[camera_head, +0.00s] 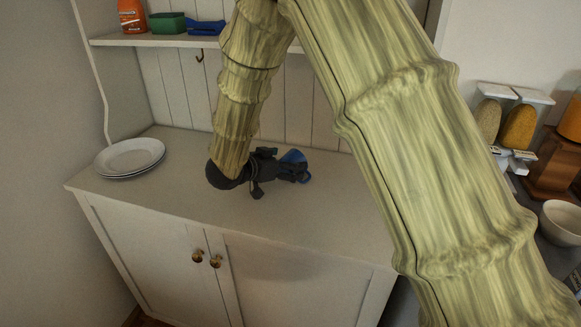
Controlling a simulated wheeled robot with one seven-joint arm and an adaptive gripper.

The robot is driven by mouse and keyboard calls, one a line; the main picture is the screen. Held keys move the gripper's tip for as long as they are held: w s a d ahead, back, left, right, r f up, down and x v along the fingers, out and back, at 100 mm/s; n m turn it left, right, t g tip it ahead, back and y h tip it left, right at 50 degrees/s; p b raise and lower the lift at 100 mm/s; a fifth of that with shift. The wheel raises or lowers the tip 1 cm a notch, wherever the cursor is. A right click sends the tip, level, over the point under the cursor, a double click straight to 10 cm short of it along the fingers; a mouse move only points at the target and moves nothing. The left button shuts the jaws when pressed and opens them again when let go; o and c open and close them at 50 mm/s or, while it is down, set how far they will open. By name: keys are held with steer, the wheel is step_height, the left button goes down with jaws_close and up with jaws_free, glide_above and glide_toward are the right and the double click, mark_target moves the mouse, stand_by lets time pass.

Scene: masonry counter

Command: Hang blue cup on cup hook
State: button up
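The blue cup (294,156) is on or just above the white cabinet's counter, near the back panelling. It is small and partly hidden by my gripper. My gripper (301,173) is dark grey and points right, low over the counter, with its fingers at the cup. Blue shows above and beyond the fingertips. I cannot tell whether the fingers are closed on the cup or only around it. A dark cup hook (200,56) hangs under the shelf at the upper left, left of my arm. It looks empty.
A stack of white plates (130,158) sits at the counter's left end. My arm hides much of the centre. Dispensers (519,127) and a bowl (561,222) stand right.

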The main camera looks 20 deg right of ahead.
steer(key=shift+w+d+f, duration=0.4)
steer(key=shift+d+f, duration=0.05)
steer(key=shift+d, duration=0.05)
steer(key=shift+w+d, duration=0.15)
steer(key=shift+d, duration=0.2)
steer(key=shift+c, duration=0.2)
steer(key=c, duration=1.2)
steer(key=shift+r, duration=0.1)
steer(key=shift+c, duration=0.2)
